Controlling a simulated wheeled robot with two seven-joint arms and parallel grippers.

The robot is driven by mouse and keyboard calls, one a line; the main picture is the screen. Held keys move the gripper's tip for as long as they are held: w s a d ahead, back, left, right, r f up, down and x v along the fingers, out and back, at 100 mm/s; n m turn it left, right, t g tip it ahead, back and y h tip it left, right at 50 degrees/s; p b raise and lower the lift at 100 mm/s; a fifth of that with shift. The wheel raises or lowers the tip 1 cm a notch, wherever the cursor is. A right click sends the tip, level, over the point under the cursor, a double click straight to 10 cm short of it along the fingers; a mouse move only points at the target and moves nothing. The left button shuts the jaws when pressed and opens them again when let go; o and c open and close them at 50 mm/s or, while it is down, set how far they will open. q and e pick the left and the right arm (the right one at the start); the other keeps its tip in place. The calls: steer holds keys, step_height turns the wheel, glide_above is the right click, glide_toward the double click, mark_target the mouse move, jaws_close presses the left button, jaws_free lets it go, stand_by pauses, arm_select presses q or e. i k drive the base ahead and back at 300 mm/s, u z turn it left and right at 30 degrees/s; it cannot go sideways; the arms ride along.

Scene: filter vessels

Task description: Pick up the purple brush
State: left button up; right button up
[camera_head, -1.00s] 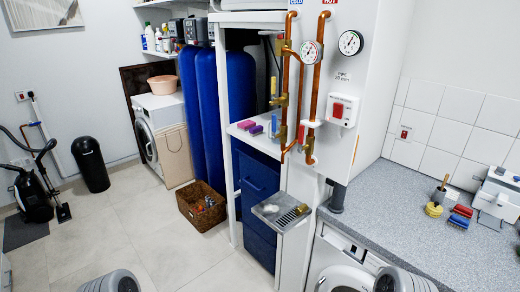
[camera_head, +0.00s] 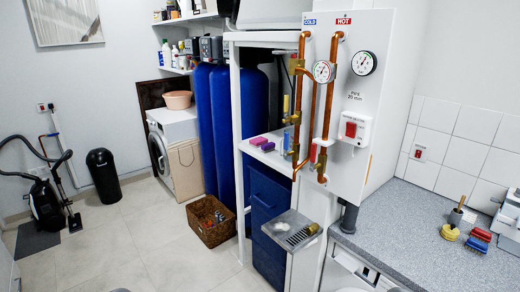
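Small blocks that look like brushes lie on the white shelf (camera_head: 262,158) of the rack, left of the copper pipes. One is magenta-pink (camera_head: 258,140). A darker purple one, which looks like the purple brush (camera_head: 268,147), lies just right of it and nearer the front. They are small, so bristles cannot be made out. Neither of my grippers shows in the head view; only slivers of my arms touch the bottom edge.
Copper pipes (camera_head: 300,95) with gauges stand close right of the shelf. A metal drip tray (camera_head: 291,230) juts out below. The right counter (camera_head: 400,225) holds a yellow brush (camera_head: 449,232), a red brush (camera_head: 481,234) and a blue brush (camera_head: 476,245). A wicker basket (camera_head: 212,235) stands on the floor.

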mark_target(265, 148)
steer(key=u, duration=0.8)
steer(key=i, duration=3.55)
steer(key=z, duration=3.55)
